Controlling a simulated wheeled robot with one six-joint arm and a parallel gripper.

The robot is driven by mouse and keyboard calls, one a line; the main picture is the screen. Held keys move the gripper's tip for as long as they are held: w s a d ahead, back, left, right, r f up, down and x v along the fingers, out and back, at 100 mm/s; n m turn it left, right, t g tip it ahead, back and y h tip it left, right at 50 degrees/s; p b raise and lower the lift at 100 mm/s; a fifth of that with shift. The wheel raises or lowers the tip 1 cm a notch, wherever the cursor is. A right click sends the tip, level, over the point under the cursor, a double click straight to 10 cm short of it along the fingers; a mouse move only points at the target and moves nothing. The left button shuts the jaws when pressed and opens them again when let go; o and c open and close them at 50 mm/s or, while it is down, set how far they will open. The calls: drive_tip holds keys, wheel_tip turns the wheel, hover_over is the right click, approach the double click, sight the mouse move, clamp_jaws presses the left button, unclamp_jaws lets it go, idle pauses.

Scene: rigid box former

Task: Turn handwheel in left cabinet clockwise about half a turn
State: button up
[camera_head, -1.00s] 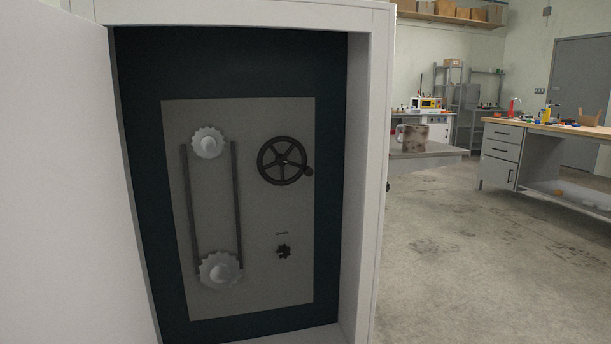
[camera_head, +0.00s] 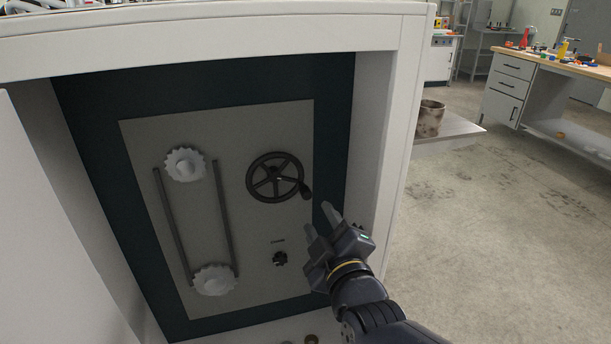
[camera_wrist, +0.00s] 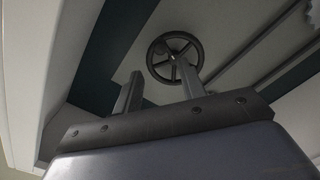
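The black handwheel (camera_head: 262,186) is mounted on the grey panel inside the open cabinet (camera_head: 378,130). It has several spokes and a crank knob (camera_head: 306,192) at its lower right. In the wrist view the handwheel (camera_wrist: 160,70) shows ahead, partly covered by one finger. My gripper (camera_head: 321,222) is at the right side of the cabinet opening, below and right of the handwheel, apart from it. Its two fingers are spread with nothing between them; the fingers also show in the wrist view (camera_wrist: 160,90).
A small black knob (camera_head: 280,258) sits below the handwheel. Two white gears (camera_head: 185,164) with dark bars are at the panel's left. The open door (camera_head: 50,230) stands at the left.

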sight(308, 197)
drive_tip(key=x, duration=1)
drive_tip(key=shift+w+f+b, duration=0.15)
drive_tip(key=shift+w+b, duration=0.1)
drive_tip(key=shift+b, duration=0.15)
clamp_jaws()
